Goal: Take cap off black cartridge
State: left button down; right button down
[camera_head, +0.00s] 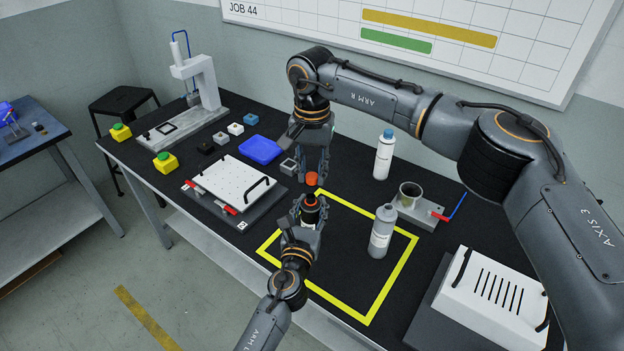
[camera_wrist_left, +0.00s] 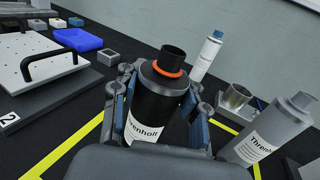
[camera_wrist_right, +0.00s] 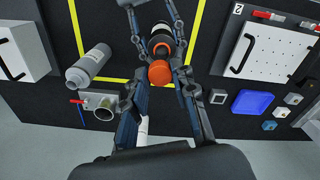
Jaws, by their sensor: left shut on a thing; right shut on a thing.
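The black cartridge (camera_wrist_left: 160,105) stands upright in my left gripper (camera_head: 306,214), which is shut around its body. Its black neck (camera_wrist_left: 173,56) is bare, with an orange ring (camera_wrist_left: 168,70) at the base. The orange cap (camera_head: 312,179) is between the fingertips of my right gripper (camera_head: 312,172), directly above the cartridge and apart from the neck. In the right wrist view, the cap (camera_wrist_right: 160,74) lies in front of the cartridge (camera_wrist_right: 160,38) and hides part of its top.
A grey bottle (camera_head: 382,232) stands inside the yellow outline (camera_head: 345,300), right of the cartridge. Behind are a white bottle (camera_head: 384,155) and a metal cup (camera_head: 410,193). A blue tray (camera_head: 260,150) and a white plate (camera_head: 230,182) lie left.

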pick_arm(q)
jog(key=c, duration=0.6)
grip_release()
jog(key=shift+c, duration=0.2)
